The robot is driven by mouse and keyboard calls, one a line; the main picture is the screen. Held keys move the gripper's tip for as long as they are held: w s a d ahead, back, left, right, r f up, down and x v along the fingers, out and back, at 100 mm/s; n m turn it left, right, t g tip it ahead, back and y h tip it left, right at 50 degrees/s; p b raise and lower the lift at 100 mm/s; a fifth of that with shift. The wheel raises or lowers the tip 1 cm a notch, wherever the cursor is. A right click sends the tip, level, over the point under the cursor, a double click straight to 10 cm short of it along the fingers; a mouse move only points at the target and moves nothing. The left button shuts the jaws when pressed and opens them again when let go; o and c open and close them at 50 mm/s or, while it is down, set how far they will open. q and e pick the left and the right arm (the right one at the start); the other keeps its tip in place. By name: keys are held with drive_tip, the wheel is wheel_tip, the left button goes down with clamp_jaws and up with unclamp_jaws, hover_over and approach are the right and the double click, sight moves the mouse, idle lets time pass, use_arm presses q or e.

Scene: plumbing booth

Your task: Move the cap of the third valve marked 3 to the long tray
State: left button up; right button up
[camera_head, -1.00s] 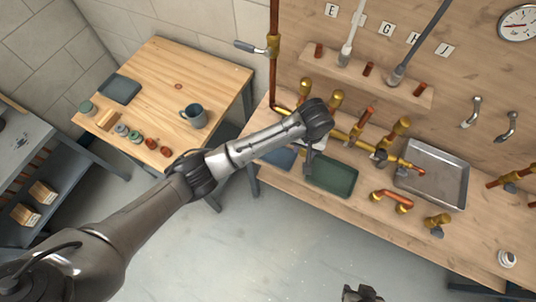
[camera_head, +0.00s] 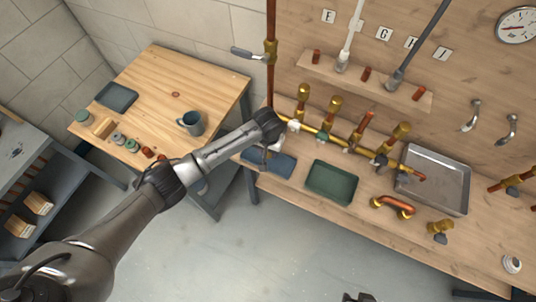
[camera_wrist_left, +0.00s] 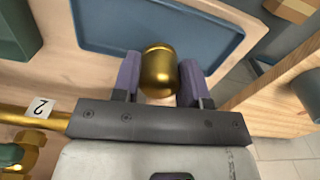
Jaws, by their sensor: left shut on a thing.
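My left gripper (camera_head: 266,152) is over the blue tray (camera_head: 283,165) at the bench's left end. In the left wrist view its purple fingers (camera_wrist_left: 158,80) are shut on a brass cap (camera_wrist_left: 158,68). The blue tray (camera_wrist_left: 160,42) lies beneath the cap there. The third valve stem (camera_head: 365,122) on the brass pipe shows bare copper, while its neighbours have brass tops. A small dark part at the bottom edge (camera_head: 362,297) may be my right gripper, mostly cut off.
A green tray (camera_head: 331,182) and a metal tray (camera_head: 456,190) are on the bench. A copper elbow (camera_head: 393,205) and a brass valve (camera_head: 440,228) lie in front. A wooden table with a mug (camera_head: 191,123) stands left. A shelf (camera_head: 362,82) is above the pipe.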

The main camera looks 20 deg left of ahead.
sight(268, 160)
use_arm(q)
drive_tip(key=shift+f+b, duration=0.4)
drive_tip(key=shift+f, duration=1.6)
drive_tip(key=shift+f, duration=0.2)
drive_tip(key=o, duration=0.9)
drive_tip(key=shift+o, duration=0.2)
drive_tip(key=shift+r, duration=0.15)
wheel_tip(268, 160, up, 10)
drive_tip(key=shift+r+p, duration=0.25)
drive_tip(key=shift+p, duration=0.75)
drive_tip(key=shift+r, duration=0.8)
